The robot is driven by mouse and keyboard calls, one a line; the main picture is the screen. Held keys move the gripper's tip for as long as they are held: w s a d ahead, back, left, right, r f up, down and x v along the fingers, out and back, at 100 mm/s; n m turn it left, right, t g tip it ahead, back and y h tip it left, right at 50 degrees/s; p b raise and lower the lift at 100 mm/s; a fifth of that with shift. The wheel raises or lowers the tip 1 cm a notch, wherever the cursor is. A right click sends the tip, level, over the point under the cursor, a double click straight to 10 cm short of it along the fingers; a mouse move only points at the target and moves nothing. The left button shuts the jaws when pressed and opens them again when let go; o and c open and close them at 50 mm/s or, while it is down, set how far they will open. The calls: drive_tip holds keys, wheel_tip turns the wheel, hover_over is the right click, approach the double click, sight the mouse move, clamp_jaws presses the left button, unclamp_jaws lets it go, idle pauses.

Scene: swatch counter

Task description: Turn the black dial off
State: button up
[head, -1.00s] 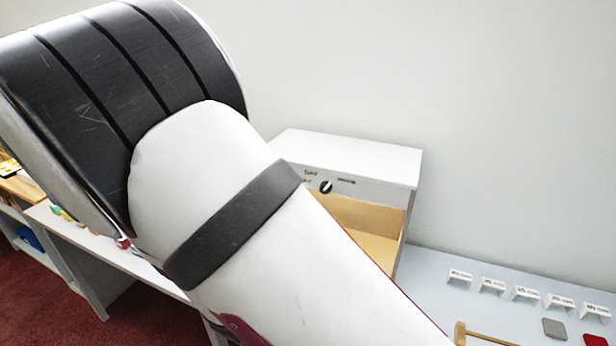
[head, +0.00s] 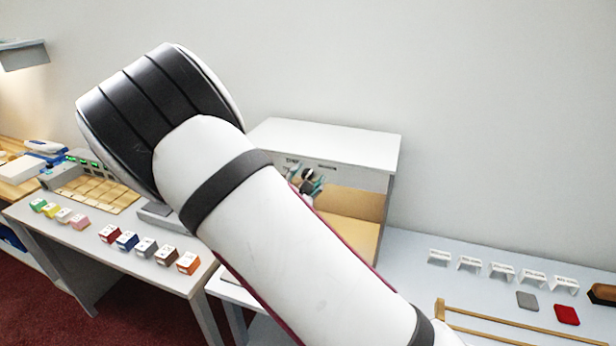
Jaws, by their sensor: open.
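The black dial (head: 307,173) is on the front of a white box-shaped cabinet (head: 335,143), just below its top edge, with small dark lettering beside it. My gripper (head: 310,184) is in front of the dial, its grey-green fingers apart and empty-looking. The fingers overlap the dial in the picture, and I cannot tell whether they touch it. My arm hides the left part of the cabinet front and part of the gripper. The dial's pointer direction is not clear.
Below the dial the cabinet has an open tan compartment (head: 350,212). Several coloured blocks (head: 127,241) line the table at left, near a tray of tan pieces (head: 97,192).

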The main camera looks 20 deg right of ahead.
drive_tip(key=shift+w+d, duration=0.2)
clamp_jaws()
